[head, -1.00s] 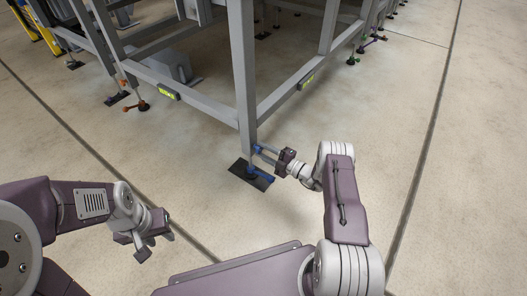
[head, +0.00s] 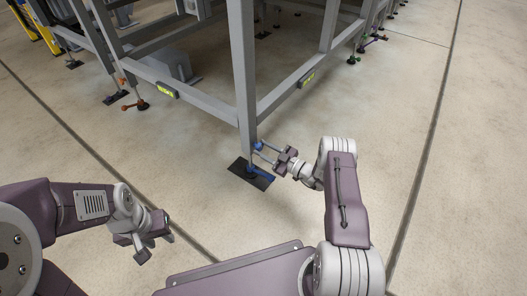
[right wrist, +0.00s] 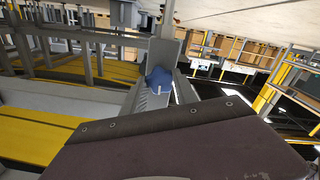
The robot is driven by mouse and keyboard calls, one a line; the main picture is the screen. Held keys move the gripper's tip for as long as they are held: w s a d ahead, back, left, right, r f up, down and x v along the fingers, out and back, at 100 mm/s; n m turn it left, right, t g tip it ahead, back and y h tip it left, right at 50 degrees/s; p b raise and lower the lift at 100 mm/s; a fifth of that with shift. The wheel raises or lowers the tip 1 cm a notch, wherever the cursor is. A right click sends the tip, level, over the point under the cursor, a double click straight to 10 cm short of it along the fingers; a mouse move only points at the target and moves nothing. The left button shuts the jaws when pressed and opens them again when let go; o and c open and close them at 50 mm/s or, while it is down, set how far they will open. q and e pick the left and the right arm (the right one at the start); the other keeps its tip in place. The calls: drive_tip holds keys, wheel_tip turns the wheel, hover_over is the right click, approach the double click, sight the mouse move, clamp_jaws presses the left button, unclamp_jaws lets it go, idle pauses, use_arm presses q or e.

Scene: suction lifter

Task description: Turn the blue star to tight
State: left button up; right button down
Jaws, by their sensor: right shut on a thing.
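The blue star (head: 259,146) is a blue handle low on the near leg of the grey metal frame, just above a dark foot plate. More blue (head: 262,170) shows lower, by the plate. My right gripper (head: 262,152) reaches in from the right and is shut on the blue star. In the right wrist view a blue part of the star (right wrist: 160,78) shows between the fingers; the rest is hidden. My left gripper (head: 156,248) is low at the left, empty, away from the frame, its fingers apart.
The frame's near leg (head: 243,75) and its side beams rise behind the star. An orange star (head: 136,105) is on another leg to the left. The floor in front and right is clear.

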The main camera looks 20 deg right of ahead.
drive_tip(key=shift+s+a+f+m, duration=0.1)
drive_tip(key=shift+s+f+m, duration=0.05)
drive_tip(key=shift+m, duration=0.25)
drive_tip(key=c, duration=1)
unclamp_jaws()
drive_tip(key=shift+o, duration=0.2)
drive_tip(key=shift+s+d+r, duration=0.1)
drive_tip(key=shift+d+r, duration=0.1)
drive_tip(key=p+v, duration=0.5)
drive_tip(key=v, duration=0.3)
drive_tip(key=shift+s+d+f, duration=0.15)
drive_tip(key=shift+s+d, duration=0.05)
drive_tip(key=shift+s, duration=0.15)
